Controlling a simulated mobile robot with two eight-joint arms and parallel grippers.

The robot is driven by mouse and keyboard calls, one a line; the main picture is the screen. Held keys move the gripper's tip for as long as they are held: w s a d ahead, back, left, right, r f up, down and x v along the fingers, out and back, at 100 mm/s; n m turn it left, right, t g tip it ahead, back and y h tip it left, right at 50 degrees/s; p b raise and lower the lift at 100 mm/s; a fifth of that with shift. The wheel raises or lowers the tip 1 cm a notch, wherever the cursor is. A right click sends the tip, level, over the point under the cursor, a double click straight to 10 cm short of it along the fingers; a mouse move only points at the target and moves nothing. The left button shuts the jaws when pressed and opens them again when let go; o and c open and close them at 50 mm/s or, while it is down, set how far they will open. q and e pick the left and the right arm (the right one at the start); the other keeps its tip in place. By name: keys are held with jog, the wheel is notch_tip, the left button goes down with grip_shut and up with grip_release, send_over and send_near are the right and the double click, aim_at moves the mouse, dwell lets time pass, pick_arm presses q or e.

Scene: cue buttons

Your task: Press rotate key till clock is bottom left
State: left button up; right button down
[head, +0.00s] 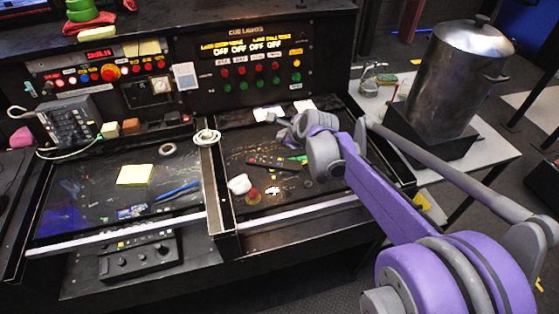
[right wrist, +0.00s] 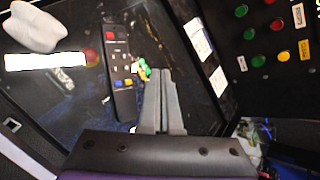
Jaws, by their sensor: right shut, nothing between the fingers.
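My right gripper (head: 275,120) is above the right desk panel, its arm coming in from the right. Its grey fingers (right wrist: 160,75) are shut and empty in the right wrist view. A black remote-like keypad (head: 268,163) lies on the panel; it also shows in the right wrist view (right wrist: 120,75), left of the fingers and apart from them, with red, blue and yellow keys. I cannot read a rotate label on any key. A small white dial (head: 160,86), perhaps a clock, is set in the left console. My left gripper is out of view.
The cue lights panel (head: 258,62) with red and green buttons stands behind the desk. A yellow note (head: 135,175) lies on the left panel. A large metal pot (head: 440,75) stands at right.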

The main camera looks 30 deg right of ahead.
aim_at(282, 162)
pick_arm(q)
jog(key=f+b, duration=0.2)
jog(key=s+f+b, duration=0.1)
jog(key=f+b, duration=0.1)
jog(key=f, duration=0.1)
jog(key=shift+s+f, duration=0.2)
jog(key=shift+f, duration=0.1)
pick_arm(e)
notch_tip(282, 162, down, 7)
jog(key=shift+f, duration=0.15)
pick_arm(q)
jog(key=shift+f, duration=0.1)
pick_arm(e)
jog(key=shift+f, duration=0.15)
dwell(1.1)
pick_arm(q)
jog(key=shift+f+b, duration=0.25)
jog(key=shift+b, duration=0.2)
pick_arm(e)
jog(key=shift+f, duration=0.25)
